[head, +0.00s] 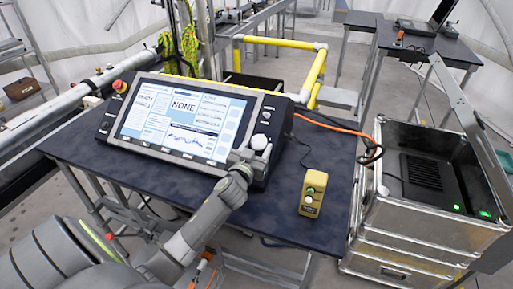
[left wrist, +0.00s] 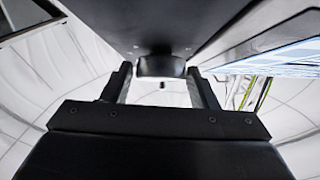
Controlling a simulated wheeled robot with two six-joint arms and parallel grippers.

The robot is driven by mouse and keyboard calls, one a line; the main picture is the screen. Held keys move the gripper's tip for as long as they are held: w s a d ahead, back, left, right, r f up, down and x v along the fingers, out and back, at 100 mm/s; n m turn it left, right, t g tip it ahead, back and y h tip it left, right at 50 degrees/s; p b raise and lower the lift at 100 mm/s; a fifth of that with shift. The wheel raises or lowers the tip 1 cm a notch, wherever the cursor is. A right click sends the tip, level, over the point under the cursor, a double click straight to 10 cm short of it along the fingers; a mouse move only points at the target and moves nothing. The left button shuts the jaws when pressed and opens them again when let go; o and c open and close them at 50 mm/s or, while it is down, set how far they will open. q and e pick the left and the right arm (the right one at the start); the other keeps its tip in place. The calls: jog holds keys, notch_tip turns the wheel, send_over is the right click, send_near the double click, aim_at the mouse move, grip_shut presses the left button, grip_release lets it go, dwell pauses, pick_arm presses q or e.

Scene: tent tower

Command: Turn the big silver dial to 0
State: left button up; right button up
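The big silver dial (head: 260,142) is on the lower right of the black console (head: 110,118), beside its screen. In the left wrist view the dial (left wrist: 161,66) shows as a dark, shaded round knob standing out from the panel. My left gripper (head: 247,155) is at the dial, reaching in from below. In the left wrist view its two fingers (left wrist: 160,80) are apart, one on each side of the dial, with a thin gap on the left; contact on the right is unclear. The dial's marking cannot be read. My right gripper is not in view.
The console's lit screen (head: 183,116) shows the word NONE. A yellow button box (head: 312,194) sits on the dark table (head: 285,222), right of my left arm. An open metal case (head: 415,215) with an orange cable stands at the right. The table between console and box is clear.

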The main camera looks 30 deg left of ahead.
pick_arm(q)
jog(key=c, duration=0.5)
jog(key=shift+f+n+y+b, duration=0.15)
jog(key=shift+n+y+b, duration=0.15)
jog(key=shift+b, duration=0.35)
jog(key=shift+c, duration=0.2)
jog(key=n+g+y+b, duration=0.1)
jog(key=n+b, duration=0.1)
jog(key=n+y+b, duration=0.2)
jog(key=n+g+y+b, duration=0.1)
jog(key=b, duration=0.1)
jog(key=shift+w+d+n+g+y, duration=0.2)
jog(key=shift+d+n+g+y, duration=0.1)
jog(key=shift+d+n, duration=0.1)
jog(key=n+g+y+b, duration=0.1)
jog(key=n+g+b, duration=0.1)
jog(key=n, duration=0.1)
jog(key=shift+w+d+y, duration=0.15)
jog(key=shift+y, duration=0.25)
jog(key=shift+w+r+n+g+y+b, duration=0.1)
jog(key=shift+r+n+g+y+b, duration=0.15)
jog(key=shift+n+g+b, duration=0.4)
jog(key=shift+r+n+g+y+b, duration=0.1)
jog(key=shift+n+g+y+b, duration=0.3)
jog(key=shift+n, duration=0.35)
jog(key=shift+g, duration=0.25)
jog(key=o, duration=1)
jog(key=shift+c, duration=0.2)
